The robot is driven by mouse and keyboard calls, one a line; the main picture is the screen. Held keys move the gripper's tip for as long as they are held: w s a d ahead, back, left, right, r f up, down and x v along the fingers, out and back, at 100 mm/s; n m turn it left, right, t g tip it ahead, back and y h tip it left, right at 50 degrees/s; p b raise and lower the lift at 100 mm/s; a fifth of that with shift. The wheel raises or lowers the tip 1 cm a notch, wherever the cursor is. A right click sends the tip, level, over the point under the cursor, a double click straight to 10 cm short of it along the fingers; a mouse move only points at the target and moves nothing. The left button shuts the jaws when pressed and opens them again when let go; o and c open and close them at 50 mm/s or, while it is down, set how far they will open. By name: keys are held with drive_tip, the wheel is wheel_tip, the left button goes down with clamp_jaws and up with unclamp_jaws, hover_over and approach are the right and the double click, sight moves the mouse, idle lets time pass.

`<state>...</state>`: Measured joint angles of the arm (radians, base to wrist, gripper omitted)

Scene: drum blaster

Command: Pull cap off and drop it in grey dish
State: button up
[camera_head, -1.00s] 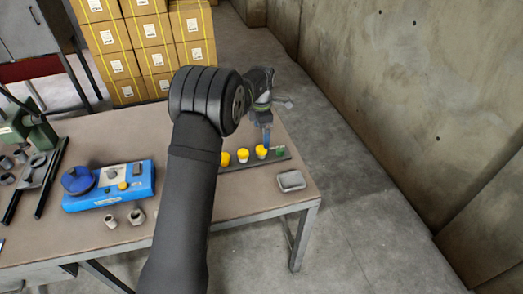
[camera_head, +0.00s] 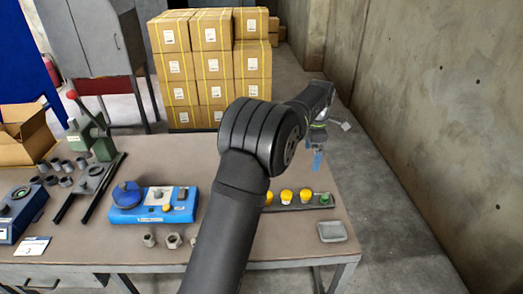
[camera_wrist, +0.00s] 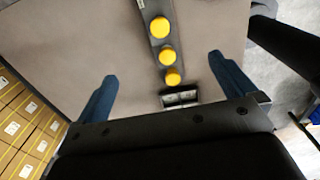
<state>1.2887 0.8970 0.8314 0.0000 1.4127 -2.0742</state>
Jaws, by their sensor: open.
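Three yellow caps stand in a row on a dark strip: left (camera_head: 268,198), middle (camera_head: 286,196) and right (camera_head: 305,195). They also show in the wrist view, the nearest to the jaws' base (camera_wrist: 173,77) being the lowest in the picture. A green piece (camera_head: 325,199) sits at the strip's right end. The grey dish (camera_head: 331,232) lies at the table's front right corner and looks empty. My gripper (camera_head: 318,162) is open and empty, above and apart from the strip's right end. In the wrist view its blue fingers stand wide apart (camera_wrist: 162,66) with caps showing between them.
A blue unit (camera_head: 152,212) with a round dial stands left of my arm, with several metal fittings (camera_head: 172,240) in front. A green press (camera_head: 95,140) and a cardboard box (camera_head: 22,135) are farther left. A concrete wall (camera_head: 430,110) rises beyond the table's right side.

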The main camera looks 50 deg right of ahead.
drive_tip(key=c, duration=1.1)
drive_tip(key=m+h, duration=0.3)
drive_tip(key=m, duration=2.4)
approach(305, 193)
drive_tip(key=shift+x, duration=4.25)
drive_tip(key=c, duration=0.8)
drive_tip(key=shift+r, duration=3)
